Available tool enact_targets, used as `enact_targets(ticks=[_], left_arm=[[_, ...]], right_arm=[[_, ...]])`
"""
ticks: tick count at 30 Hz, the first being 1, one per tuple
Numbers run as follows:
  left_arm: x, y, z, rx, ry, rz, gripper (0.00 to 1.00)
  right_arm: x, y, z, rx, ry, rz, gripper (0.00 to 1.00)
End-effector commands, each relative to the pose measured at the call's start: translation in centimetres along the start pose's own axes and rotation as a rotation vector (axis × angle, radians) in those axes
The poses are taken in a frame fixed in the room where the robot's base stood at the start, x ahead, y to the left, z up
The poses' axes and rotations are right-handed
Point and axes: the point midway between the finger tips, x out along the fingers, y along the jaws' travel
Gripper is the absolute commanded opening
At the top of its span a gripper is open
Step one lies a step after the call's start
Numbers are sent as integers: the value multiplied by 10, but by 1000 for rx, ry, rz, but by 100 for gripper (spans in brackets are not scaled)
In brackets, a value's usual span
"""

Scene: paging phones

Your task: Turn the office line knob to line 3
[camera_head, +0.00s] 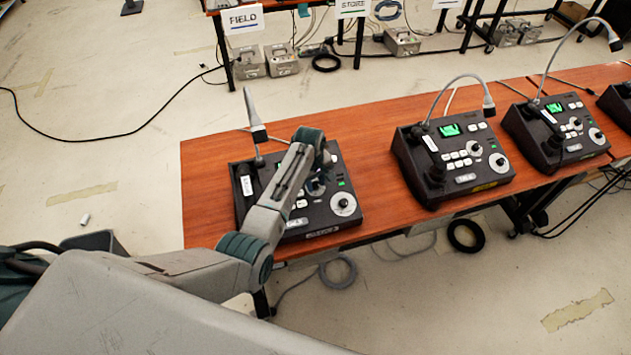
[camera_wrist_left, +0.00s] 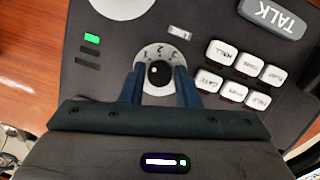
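The leftmost black desk phone (camera_head: 315,225) sits on the wooden table, partly hidden by my left arm. Its line knob (camera_wrist_left: 159,74) is a small round black knob on a pale dial plate (camera_wrist_left: 160,52) with small numerals along its edge. Which numeral it points at is not clear. My left gripper (camera_wrist_left: 159,82) has its dark blue fingers on either side of the knob, a little apart. I cannot tell whether they touch it. In the head view my left gripper (camera_head: 318,183) is over the phone's panel, and the knob is hidden there. My right gripper is out of view.
A white button block (camera_wrist_left: 232,70), a grey TALK button (camera_wrist_left: 272,18) and a green light (camera_wrist_left: 92,38) lie around the knob. More phones (camera_head: 455,160) (camera_head: 555,132) with gooseneck microphones stand to the right. Bare table (camera_head: 368,190) separates the first two phones.

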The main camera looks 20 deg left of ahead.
Motion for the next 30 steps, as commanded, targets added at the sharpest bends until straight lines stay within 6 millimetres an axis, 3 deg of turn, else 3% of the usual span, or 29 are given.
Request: enact_targets(ticks=[1, 4, 17, 30], left_arm=[[0, 0, 0, 0, 0, 0, 19], [0, 0, 0, 0, 0, 0, 1], [-1, 1, -1, 86, -2, -22, 1], [-2, 4, 0, 446, -14, -112, 1]], right_arm=[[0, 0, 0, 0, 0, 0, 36], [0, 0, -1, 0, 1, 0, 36], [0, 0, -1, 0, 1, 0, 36], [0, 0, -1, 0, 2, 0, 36]])
